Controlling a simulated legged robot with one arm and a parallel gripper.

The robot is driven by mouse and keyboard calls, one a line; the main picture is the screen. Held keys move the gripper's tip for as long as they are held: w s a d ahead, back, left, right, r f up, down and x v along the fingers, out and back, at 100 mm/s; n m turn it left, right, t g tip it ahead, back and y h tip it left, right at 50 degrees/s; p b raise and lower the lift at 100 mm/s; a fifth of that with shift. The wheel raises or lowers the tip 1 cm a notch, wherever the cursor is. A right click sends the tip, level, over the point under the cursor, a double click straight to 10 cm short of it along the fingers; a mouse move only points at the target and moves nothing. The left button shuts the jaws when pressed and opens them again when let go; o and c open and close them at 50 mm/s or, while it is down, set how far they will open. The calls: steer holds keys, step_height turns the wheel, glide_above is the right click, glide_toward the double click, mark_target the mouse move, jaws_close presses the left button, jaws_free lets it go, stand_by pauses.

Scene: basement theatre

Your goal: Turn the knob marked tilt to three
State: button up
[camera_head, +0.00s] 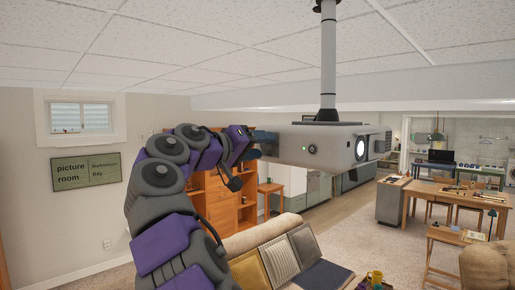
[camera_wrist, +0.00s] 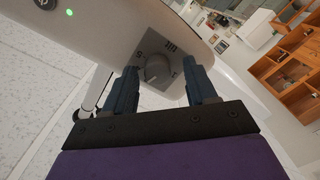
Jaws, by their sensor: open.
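A pale grey projector (camera_head: 322,146) hangs from the ceiling on a pole. In the wrist view, a round grey knob (camera_wrist: 157,71) sits on a dark plate on its casing (camera_wrist: 100,36). My gripper (camera_wrist: 162,67) is open, with one finger on each side of the knob in the wrist view. I see no grip on it. In the head view my gripper (camera_head: 252,149) is at the projector's left end, and the knob is hidden there.
A green light (camera_wrist: 69,12) shows on the casing. Below are a sofa (camera_head: 262,240), an orange wooden cabinet (camera_head: 218,200) and a stool (camera_head: 271,188). Wooden tables (camera_head: 440,192) stand to the right. Open carpet lies between. The tiled ceiling (camera_head: 190,45) is close above.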

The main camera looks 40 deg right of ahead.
steer(key=s+a+p, duration=0.1)
steer(key=a, duration=1.6)
steer(key=shift+a+r, duration=0.3)
steer(key=shift+s, duration=0.1)
steer(key=d+m+b, duration=0.1)
steer(key=d+m, duration=0.1)
steer(key=d, duration=0.4)
steer(key=d+m+b, duration=0.1)
steer(key=d+m, duration=0.2)
steer(key=d, duration=0.3)
steer(key=w+d+m+b, duration=0.1)
steer(key=d+m+b, duration=0.1)
steer(key=d, duration=0.4)
steer(key=shift+w+f+g, duration=0.1)
steer(key=shift+f+g, duration=0.2)
steer(key=shift+f, duration=0.1)
steer(key=shift+c, duration=0.3)
